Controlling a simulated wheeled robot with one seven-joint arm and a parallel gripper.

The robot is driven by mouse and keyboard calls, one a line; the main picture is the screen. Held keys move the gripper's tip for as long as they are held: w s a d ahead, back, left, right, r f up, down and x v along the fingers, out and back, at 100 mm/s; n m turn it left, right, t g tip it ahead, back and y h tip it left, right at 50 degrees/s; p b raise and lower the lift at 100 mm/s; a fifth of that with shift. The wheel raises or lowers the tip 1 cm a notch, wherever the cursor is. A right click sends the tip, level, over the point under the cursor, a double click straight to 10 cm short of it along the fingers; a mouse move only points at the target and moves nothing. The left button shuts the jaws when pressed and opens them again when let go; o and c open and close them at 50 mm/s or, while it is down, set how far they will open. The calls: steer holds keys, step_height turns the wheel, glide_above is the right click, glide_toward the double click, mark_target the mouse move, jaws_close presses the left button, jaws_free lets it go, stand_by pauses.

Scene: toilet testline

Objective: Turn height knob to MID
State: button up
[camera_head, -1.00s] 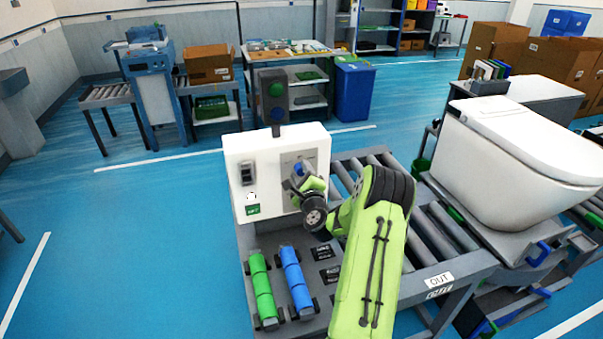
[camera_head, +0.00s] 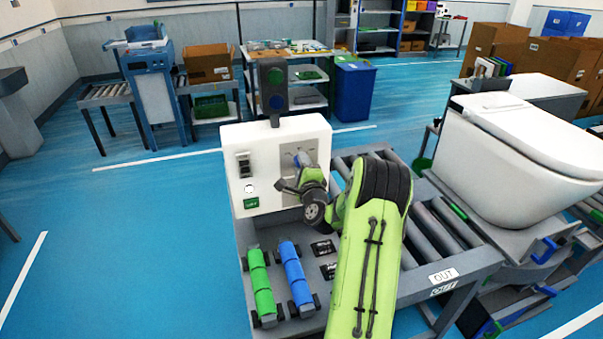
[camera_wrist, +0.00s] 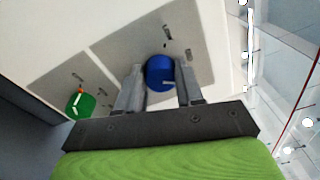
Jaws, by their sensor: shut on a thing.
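The blue knob (camera_wrist: 160,72) sits on a grey plate (camera_wrist: 196,28) on the front of the white control box (camera_head: 262,142). My gripper (camera_wrist: 160,88) is shut on the blue knob, with one grey finger on each side of it.
A green round part (camera_wrist: 82,104) is on the box in the wrist view. Below the box lie a green roller (camera_head: 262,284) and a blue roller (camera_head: 294,274). A roller conveyor (camera_head: 428,232) and a white toilet (camera_head: 510,160) stand to the right.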

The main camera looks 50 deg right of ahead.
steer(key=n+b, duration=0.4)
steer(key=b, duration=0.1)
steer(key=n+b, duration=0.2)
steer(key=b, duration=0.1)
steer(key=shift+f+n+t, duration=0.25)
steer(key=shift+n+t, duration=0.15)
steer(key=o, duration=1)
steer(key=shift+r, duration=0.1)
steer(key=shift+o, duration=0.2)
steer(key=r+b+v, duration=0.1)
steer(key=b+v, duration=0.6)
steer(key=v, duration=0.8)
steer(key=shift+s+f, duration=0.4)
